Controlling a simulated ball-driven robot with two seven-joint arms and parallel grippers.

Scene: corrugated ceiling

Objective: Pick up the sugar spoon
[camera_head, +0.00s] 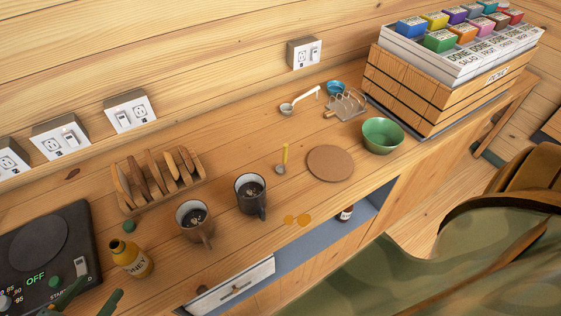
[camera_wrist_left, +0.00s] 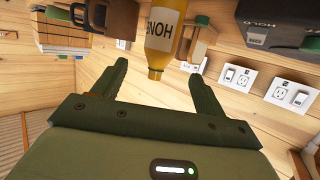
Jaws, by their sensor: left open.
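A small spoon with a yellow handle (camera_head: 285,154) lies on the wooden counter between the dark mug and the round cork mat; it looks like the sugar spoon. A second, larger spoon or ladle with a white handle (camera_head: 305,97) lies farther back, by the wall. My left gripper (camera_head: 92,298) shows its green fingertips at the bottom left, over the hob's corner and far from both spoons. In the left wrist view the left gripper (camera_wrist_left: 158,72) is open, with nothing held between its fingers. My right gripper is not in view.
A honey bottle (camera_head: 131,258) stands close to my left gripper. Two mugs (camera_head: 250,194) (camera_head: 194,220) stand between it and the yellow-handled spoon. A toast rack (camera_head: 157,180), cork mat (camera_head: 331,163) and green bowl (camera_head: 383,135) are around.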

